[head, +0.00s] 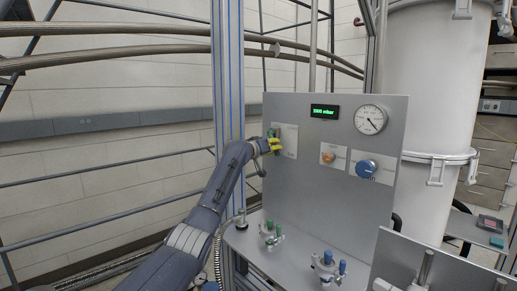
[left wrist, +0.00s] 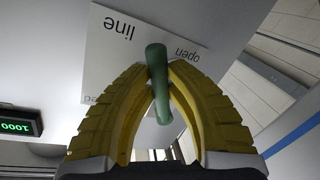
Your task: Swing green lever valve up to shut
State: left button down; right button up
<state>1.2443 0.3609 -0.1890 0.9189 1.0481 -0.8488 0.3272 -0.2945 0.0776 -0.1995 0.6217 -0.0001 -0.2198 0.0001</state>
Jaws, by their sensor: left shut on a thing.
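The green lever valve (left wrist: 157,84) is on a white label plate (left wrist: 112,50) of the grey panel. In the left wrist view its green handle stands between my yellow fingertips. My left gripper (left wrist: 160,75) is shut on the handle, with a fingertip on each side. In the head view my left gripper (head: 274,145) is at the panel's upper left, and the green lever (head: 272,132) shows just above the fingers. The plate reads "line" and "open", upside down in the wrist view; another word is mostly hidden by a finger. My right gripper is not in view.
The panel (head: 330,200) also carries a lit display (head: 325,112), a round gauge (head: 370,119), an orange knob (head: 328,157) and a blue knob (head: 368,168). Green-handled (head: 271,235) and blue-handled (head: 327,265) fittings stand on the ledge below. A metal post (head: 228,80) rises left of the panel.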

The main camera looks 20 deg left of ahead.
pick_arm(q)
jog(key=n, duration=0.1)
jog(key=d+r+n, duration=0.1)
jog(key=n, duration=0.1)
jog(key=shift+s+d+r+g, duration=0.2)
jog(key=shift+s+d+g, duration=0.05)
jog(key=shift+g, duration=0.05)
jog(key=n, duration=0.1)
jog(key=d+r+n+h, duration=0.1)
jog(key=n, duration=0.1)
jog(key=shift+s+r+g, duration=0.2)
jog(key=shift+r+g, duration=0.05)
jog(key=shift+g, duration=0.05)
jog(key=shift+s+d+r+n+g+h, duration=0.1)
jog(key=shift+r+n+h, duration=0.25)
jog(key=shift+n, duration=0.4)
jog(key=shift+w+d+r+n+g+h, duration=0.1)
jog(key=shift+r+n, duration=0.35)
jog(key=shift+n, duration=0.25)
jog(key=shift+s+r+n+g+h, duration=0.1)
jog(key=shift+r+n+h, duration=0.25)
jog(key=shift+n, duration=0.4)
jog(key=shift+r, duration=0.15)
jog(key=c, duration=1.4)
grip_release()
jog(key=shift+o, duration=0.2)
jog(key=shift+a, duration=0.1)
jog(key=v, duration=1.2)
